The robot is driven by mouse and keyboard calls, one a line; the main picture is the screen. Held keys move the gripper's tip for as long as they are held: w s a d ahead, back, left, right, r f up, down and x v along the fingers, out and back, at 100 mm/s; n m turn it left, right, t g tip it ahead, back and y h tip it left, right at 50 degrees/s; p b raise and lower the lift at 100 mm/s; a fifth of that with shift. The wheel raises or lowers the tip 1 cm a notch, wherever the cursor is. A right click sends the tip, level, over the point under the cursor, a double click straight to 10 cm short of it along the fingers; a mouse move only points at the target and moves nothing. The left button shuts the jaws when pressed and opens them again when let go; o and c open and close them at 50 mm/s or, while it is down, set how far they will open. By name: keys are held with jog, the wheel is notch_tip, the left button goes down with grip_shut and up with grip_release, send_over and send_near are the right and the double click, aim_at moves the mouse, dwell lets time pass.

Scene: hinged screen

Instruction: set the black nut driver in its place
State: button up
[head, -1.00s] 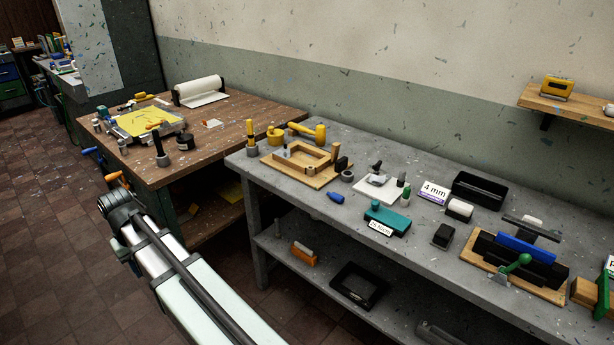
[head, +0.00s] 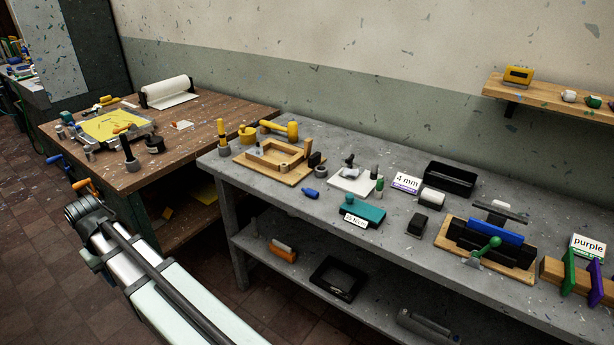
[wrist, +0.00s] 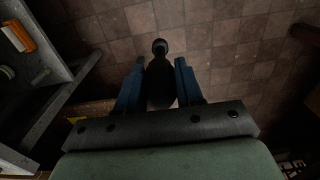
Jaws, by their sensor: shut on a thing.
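In the wrist view my gripper (wrist: 160,66) has its two blue fingers closed on a black tool, the black nut driver (wrist: 160,85). Its dark body lies between the fingers and a rounded dark end sticks out beyond the fingertips. Below it is only the tiled floor, so it is held in the air, clear of the benches. In the head view my arm shows at lower left, but the fingers and the nut driver cannot be made out there. I cannot tell which spot is the driver's place.
The grey bench (head: 385,240) holds a wooden frame (head: 275,160), a teal block (head: 362,213), a 4 mm card (head: 406,182), a black tray (head: 450,178) and a purple card (head: 587,245). The brown bench (head: 210,125), with several tools, stands left. A lower shelf (head: 305,262) runs beneath.

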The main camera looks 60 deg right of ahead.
jog(key=w+d+r+m, duration=0.3)
jog(key=d+r, duration=0.1)
jog(key=r, duration=0.5)
jog(key=d+r+m, duration=0.3)
jog(key=d+r, duration=0.1)
jog(key=d, duration=0.8)
jog(key=s+d+r, duration=0.1)
jog(key=s+d, duration=0.5)
jog(key=d, duration=1.1)
jog(key=s+d+r+m, duration=0.1)
jog(key=s+d, duration=0.6)
jog(key=d, duration=1)
jog(key=s+d+r, duration=0.2)
jog(key=s+d, duration=0.5)
jog(key=d, duration=1.1)
jog(key=shift+s+r+m, duration=0.15)
jog(key=shift+r+m, duration=0.15)
